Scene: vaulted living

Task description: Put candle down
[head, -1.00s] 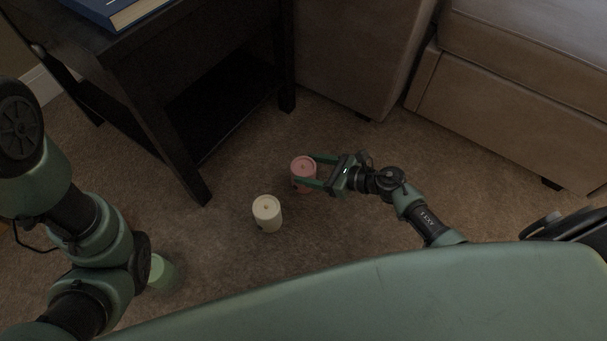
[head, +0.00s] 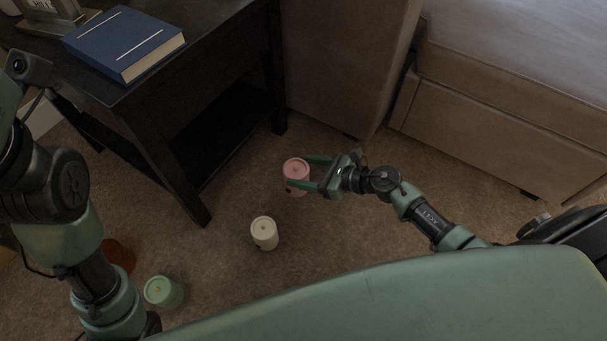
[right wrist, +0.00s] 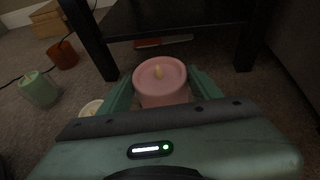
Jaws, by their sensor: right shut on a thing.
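A pink candle (head: 296,170) is between the fingers of my right gripper (head: 304,174), which is shut on it. In the right wrist view the pink candle (right wrist: 161,80) shows its top and wick, upright between the two green fingers. Its base is hidden there, so I cannot tell for sure whether it touches the carpet. A cream candle (head: 264,233) stands on the carpet left of and nearer than my right gripper. A green candle (head: 163,292) stands at the lower left, beside my left arm. My left gripper is out of view.
A dark side table (head: 150,110) with a blue book (head: 124,42) on top stands at the upper left. A beige sofa (head: 500,110) fills the upper right. An orange-brown pot (right wrist: 64,55) stands beyond the green candle.

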